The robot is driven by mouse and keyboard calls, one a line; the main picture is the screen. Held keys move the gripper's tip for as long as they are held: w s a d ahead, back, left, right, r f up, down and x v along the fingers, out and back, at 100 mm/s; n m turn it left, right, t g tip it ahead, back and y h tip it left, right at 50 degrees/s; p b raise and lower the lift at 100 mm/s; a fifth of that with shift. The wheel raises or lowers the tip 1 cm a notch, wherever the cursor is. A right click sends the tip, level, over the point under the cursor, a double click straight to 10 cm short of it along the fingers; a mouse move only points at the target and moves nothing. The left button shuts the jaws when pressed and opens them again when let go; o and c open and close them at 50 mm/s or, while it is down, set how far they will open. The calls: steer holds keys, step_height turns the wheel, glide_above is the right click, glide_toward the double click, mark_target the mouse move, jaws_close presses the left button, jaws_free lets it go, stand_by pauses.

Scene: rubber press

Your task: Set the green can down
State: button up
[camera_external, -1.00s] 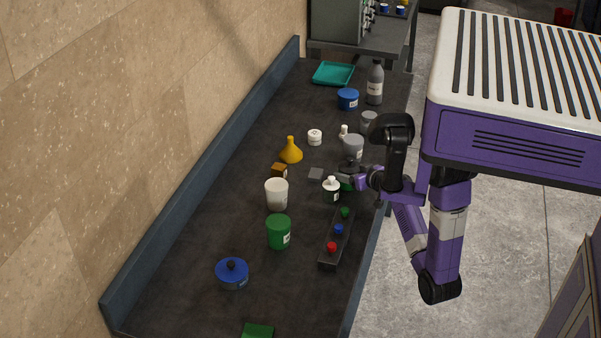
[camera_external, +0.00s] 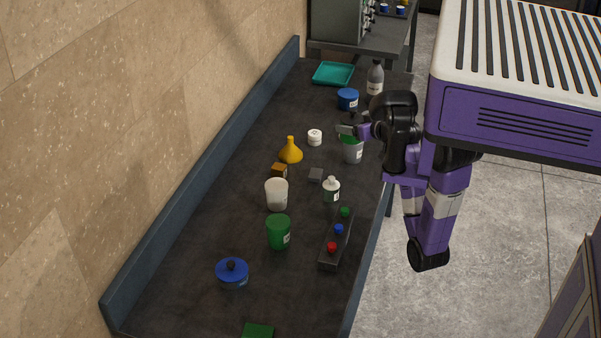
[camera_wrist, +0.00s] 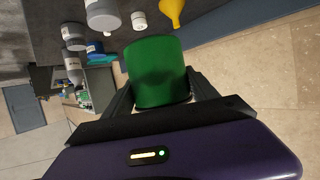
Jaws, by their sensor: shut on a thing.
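The green can (camera_wrist: 157,72) fills the space between the two fingers of my gripper (camera_wrist: 160,88) in the wrist view. My gripper is shut on it. In the external view my gripper (camera_external: 350,129) is at the right side of the bench, and only a small green part of the can (camera_external: 349,139) shows below it. The can appears just above or in front of a grey cup (camera_external: 353,154); whether it touches anything cannot be told. Another green container (camera_external: 278,232) with a white label stands farther forward on the bench.
Bare bench shows at the front and left.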

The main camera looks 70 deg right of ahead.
steer(key=shift+r, duration=0.45)
steer(key=w+a+r+n+t+y+b, duration=0.15)
steer(key=w+a+n+y, duration=0.3)
steer(key=w+a, duration=0.8)
steer(key=w+a+n+t+y+b, duration=0.2)
steer(key=w+a+n+y, duration=0.25)
steer(key=w+a, duration=0.85)
steer(key=s+a+n+g+y+b, duration=0.25)
steer(key=a+n+y, duration=0.2)
steer(key=a, duration=1.45)
steer(key=s+a+n+g+y+b, duration=0.1)
steer(key=a+n+g+y, duration=0.3)
steer(key=a, duration=1.5)
steer(key=shift+n+t+y, duration=0.25)
steer(key=shift+t+y, duration=0.35)
steer(key=shift+y, duration=0.15)
steer(key=shift+a+f+p, duration=0.15)
steer(key=shift+a+f, duration=0.05)
steer(key=shift+f, duration=5.15)
steer(key=shift+a+f+p, duration=0.15)
steer(key=shift+a+f, duration=0.05)
steer(key=shift+f, duration=5.1)
